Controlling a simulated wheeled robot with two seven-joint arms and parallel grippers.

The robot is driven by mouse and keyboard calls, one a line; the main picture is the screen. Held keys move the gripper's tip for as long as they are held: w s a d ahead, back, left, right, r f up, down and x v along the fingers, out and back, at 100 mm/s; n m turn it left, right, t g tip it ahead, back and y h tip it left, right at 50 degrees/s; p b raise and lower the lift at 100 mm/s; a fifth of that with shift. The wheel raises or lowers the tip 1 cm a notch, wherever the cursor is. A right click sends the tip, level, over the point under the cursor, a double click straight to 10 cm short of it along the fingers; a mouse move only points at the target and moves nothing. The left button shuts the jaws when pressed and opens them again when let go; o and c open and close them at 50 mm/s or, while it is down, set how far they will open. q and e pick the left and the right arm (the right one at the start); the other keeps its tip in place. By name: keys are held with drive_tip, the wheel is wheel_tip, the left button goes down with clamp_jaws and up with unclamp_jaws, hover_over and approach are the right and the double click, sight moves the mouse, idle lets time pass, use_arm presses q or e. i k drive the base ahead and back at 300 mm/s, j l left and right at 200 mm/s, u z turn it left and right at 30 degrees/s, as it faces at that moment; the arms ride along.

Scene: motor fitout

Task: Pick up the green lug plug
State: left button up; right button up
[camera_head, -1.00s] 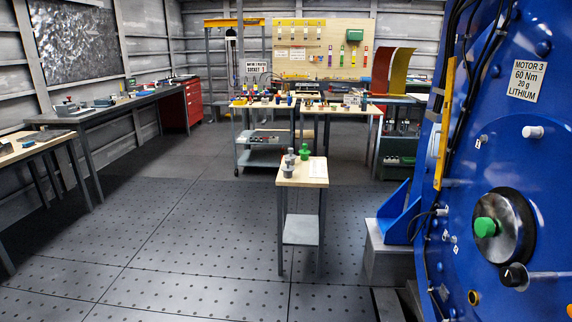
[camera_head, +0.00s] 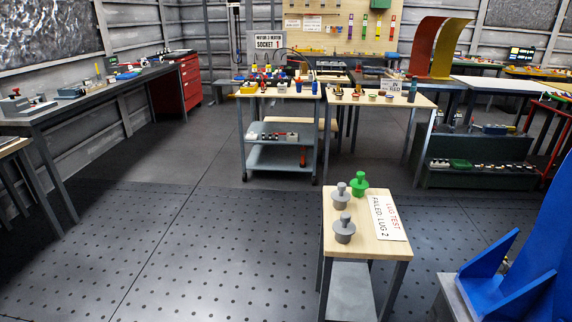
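The green lug plug (camera_head: 359,184) stands upright at the back of a small wooden-topped stand (camera_head: 368,248), in the lower right of the head view. It has a round flange and a knob on top. Two grey plugs of similar shape stand on the same top. One grey plug (camera_head: 340,195) is just left of the green one, and the other grey plug (camera_head: 344,229) is nearer to me. Neither of my grippers shows in the head view.
A white card (camera_head: 387,217) reading "LUG TEST FAILED LUG 2" lies on the stand's right side. A blue bracket (camera_head: 502,277) stands at the lower right. A grey trolley (camera_head: 283,157) and workbenches are farther back. The dark floor (camera_head: 160,245) left of the stand is clear.

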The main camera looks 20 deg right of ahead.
sight(359, 185)
drive_tip(key=i+j, duration=0.1)
drive_tip(key=i, duration=0.7)
drive_tip(key=i+j, duration=0.1)
drive_tip(key=i, duration=0.65)
drive_tip(key=i+z, duration=0.25)
drive_tip(key=z, duration=0.15)
drive_tip(key=i+z, duration=0.45)
drive_tip(key=z, duration=0.3)
drive_tip(key=i+j+z, duration=0.2)
drive_tip(key=z, duration=0.15)
